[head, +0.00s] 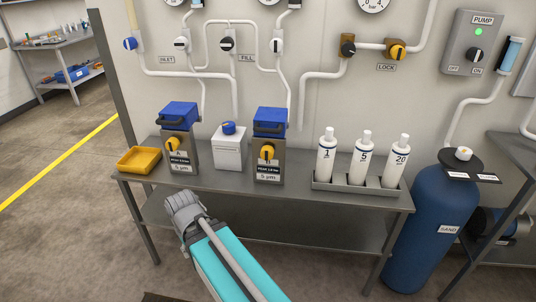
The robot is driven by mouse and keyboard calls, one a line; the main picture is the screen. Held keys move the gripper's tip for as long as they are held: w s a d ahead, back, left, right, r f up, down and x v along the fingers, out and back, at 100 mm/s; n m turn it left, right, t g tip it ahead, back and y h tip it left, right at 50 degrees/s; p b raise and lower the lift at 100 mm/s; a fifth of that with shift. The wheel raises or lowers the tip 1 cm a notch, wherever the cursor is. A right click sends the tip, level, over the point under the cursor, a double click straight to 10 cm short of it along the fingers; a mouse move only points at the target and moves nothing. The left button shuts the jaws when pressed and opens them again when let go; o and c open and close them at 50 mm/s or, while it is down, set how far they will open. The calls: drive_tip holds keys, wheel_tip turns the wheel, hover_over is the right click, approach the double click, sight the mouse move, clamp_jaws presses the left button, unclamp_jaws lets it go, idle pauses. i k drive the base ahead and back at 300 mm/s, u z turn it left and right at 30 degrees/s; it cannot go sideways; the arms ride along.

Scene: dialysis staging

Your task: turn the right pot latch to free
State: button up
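The right pot (268,121) is a grey housing with a blue lid, standing on the bench near its middle. Its yellow latch (267,152) is on the front face, above a small label reading 5 µm. The left pot (178,117) looks alike, with a yellow latch (174,144) on its front. My gripper (184,204) is at the front edge of the bench, below and left of the right pot, apart from both latches. Its fingers are seen from behind and above, so I cannot tell whether they are open.
The steel bench (225,183) also carries a yellow tray (139,160), a white container with blue cap (229,146) between the pots, and a rack (352,187) of white cartridges. A blue sand tank (431,223) stands at the right. Pipes and valves cover the wall. Floor is free at left.

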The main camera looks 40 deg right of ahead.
sight(267, 152)
drive_tip(key=z, duration=0.05)
drive_tip(key=k, duration=1.35)
drive_tip(key=z, duration=1.35)
drive_tip(key=i, duration=1)
drive_tip(key=z, duration=0.05)
